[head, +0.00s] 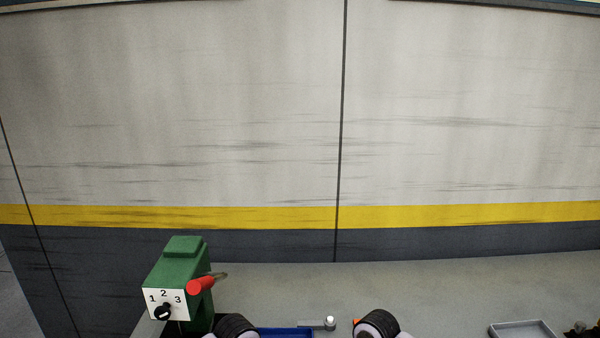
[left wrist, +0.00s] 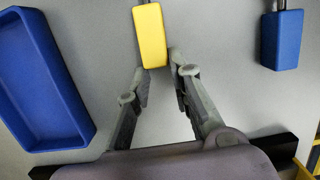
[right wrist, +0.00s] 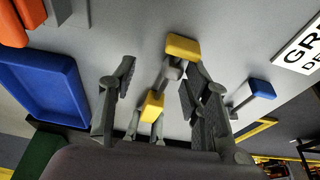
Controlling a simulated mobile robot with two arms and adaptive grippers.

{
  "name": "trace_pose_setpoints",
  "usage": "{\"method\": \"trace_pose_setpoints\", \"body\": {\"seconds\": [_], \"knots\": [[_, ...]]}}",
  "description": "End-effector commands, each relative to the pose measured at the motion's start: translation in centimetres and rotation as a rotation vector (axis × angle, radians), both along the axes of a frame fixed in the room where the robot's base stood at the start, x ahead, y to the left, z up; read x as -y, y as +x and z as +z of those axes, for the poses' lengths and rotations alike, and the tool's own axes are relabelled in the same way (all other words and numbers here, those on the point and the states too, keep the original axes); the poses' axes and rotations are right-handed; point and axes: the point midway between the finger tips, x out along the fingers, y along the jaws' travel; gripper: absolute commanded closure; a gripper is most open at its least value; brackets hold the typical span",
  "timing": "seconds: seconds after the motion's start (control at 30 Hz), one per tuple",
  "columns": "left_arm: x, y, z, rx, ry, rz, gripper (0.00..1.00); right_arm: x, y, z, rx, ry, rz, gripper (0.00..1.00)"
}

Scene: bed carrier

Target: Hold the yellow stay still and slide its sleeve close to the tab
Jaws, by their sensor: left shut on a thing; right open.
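The yellow stay shows in the right wrist view as a yellow end block (right wrist: 183,47), a grey sleeve (right wrist: 168,70) on a rod and a second yellow block (right wrist: 152,106). My left gripper (left wrist: 162,78) is shut on the near yellow block (left wrist: 151,36), whose far end runs out of the left wrist view. My right gripper (right wrist: 160,70) is open, its fingers on either side of the stay around the sleeve. I cannot tell which block is the tab. In the head view only my wrists show at the bottom edge; the stay is out of view.
A blue tray (left wrist: 28,138) lies left of the stay; a blue stay (left wrist: 282,42) lies to its right. A grey tray (head: 522,326) is at right. A wall stands behind.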

Motion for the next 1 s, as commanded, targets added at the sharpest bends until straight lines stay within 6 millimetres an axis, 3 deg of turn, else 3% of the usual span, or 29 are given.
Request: {"method": "trace_pose_setpoints", "body": {"seconds": [0.03, 0.2, 0.53, 1.0], "knots": [[-1.1, 0.4, -0.2, 0.002, 0.023, 0.017, 1.00, 0.9, 0.0, -0.3, -0.007, -0.021, -0.005, 0.45], [-0.8, 0.3, -0.1, 0.003, 0.017, 0.012, 1.00, 0.7, -0.1, -0.3, -0.006, -0.016, -0.003, 0.33], [-0.5, 0.2, -0.1, 0.003, 0.011, 0.008, 1.00, 0.4, -0.1, 0.0, -0.005, -0.009, 0.001, 0.33], [-0.4, 0.2, 0.0, 0.004, 0.008, 0.006, 1.00, 0.3, -0.1, 3.6, -0.004, -0.008, 0.000, 0.33]]}}
